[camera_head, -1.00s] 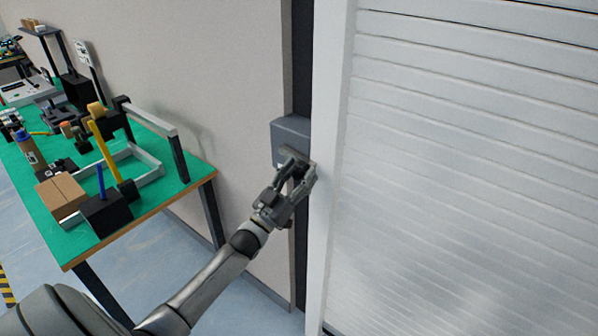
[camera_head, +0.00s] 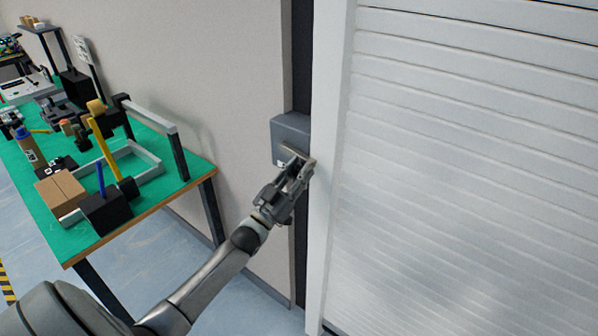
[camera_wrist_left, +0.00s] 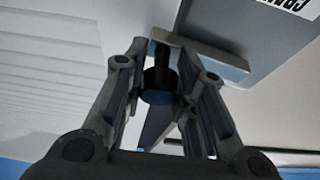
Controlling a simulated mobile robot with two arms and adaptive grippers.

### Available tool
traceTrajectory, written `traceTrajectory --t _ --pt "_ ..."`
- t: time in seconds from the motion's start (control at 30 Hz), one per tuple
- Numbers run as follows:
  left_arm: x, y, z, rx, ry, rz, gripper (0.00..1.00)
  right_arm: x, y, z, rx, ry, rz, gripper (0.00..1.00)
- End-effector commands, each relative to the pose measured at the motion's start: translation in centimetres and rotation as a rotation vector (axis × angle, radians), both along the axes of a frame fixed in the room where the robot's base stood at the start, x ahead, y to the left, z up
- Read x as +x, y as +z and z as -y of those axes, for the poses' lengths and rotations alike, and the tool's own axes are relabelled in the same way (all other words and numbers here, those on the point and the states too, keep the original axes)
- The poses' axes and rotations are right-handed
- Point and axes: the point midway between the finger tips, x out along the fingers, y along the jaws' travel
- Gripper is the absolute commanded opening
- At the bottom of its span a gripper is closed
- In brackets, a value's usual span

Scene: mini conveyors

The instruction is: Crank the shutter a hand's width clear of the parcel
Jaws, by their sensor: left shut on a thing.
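The white slatted shutter (camera_head: 460,170) fills the right of the head view; its bottom edge is not clearly seen. The grey crank box (camera_head: 291,132) is on the wall left of the shutter's white post. In the left wrist view the box (camera_wrist_left: 270,30) bears a partly cut-off label, and a grey crank arm (camera_wrist_left: 215,58) crosses in front. My left gripper (camera_head: 298,168) is shut on the crank's dark knob (camera_wrist_left: 159,82), which sits between the fingers in the wrist view. No parcel shows at the shutter. My right gripper is not in view.
A green-topped bench (camera_head: 125,215) stands at the left with a brown box (camera_head: 60,194), a black block, a bottle and tools. The white post (camera_head: 328,170) stands close to the right of my gripper. Bare floor shows between bench and wall.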

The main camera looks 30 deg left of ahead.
Motion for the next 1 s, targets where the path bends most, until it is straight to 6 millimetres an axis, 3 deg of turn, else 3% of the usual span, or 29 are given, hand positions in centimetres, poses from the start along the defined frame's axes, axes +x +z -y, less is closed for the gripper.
traceTrajectory --t 0.37,1.0 --pt "0.1 -2.0 -0.4 0.182 0.000 0.013 0.00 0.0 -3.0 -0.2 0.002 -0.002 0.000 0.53" --pt "0.3 -6.0 -3.5 0.782 -0.001 0.060 0.00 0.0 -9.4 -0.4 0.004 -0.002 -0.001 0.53"
